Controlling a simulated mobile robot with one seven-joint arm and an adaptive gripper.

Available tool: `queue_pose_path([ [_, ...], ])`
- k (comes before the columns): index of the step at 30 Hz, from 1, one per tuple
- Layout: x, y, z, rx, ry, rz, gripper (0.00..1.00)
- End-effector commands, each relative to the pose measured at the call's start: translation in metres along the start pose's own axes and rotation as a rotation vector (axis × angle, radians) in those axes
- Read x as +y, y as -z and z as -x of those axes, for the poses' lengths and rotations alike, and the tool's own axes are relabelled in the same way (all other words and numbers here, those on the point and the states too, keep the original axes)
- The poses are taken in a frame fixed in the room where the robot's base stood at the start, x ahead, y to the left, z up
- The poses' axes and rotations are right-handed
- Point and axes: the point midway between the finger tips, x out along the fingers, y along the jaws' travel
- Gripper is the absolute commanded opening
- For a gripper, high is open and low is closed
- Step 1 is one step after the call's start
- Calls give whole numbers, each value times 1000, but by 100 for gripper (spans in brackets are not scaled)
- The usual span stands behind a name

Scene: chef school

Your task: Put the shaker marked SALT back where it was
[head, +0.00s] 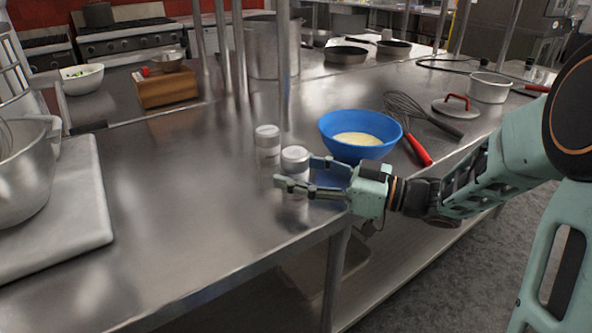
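Two similar shakers with pale tops stand close together on the steel table near its front edge. The rear shaker (268,146) is free of my gripper. The front shaker (295,160) is at my gripper (299,173), which reaches in from the right. The near finger crosses in front of this shaker's lower part, and the far finger's tip is at its right side. The fingers are apart, but I cannot tell whether they press on it. No label can be read, so I cannot tell which shaker is marked SALT. The front shaker's base is mostly hidden.
A blue bowl (338,147) with pale contents stands just behind my gripper. A white board (75,205) is at left. The table between is clear.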

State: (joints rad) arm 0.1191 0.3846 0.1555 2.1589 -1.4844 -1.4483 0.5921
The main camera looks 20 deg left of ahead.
Motion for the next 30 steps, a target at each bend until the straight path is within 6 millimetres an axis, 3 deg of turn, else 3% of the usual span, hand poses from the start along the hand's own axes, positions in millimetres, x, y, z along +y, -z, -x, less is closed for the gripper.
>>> queue_pose_path([
  [11, 0, 5, 2, 0, -1, -1, 56],
  [24, 2, 5, 89, -1, -6, -2, 56],
  [30, 1, 4, 114, 0, -2, 0, 56],
])
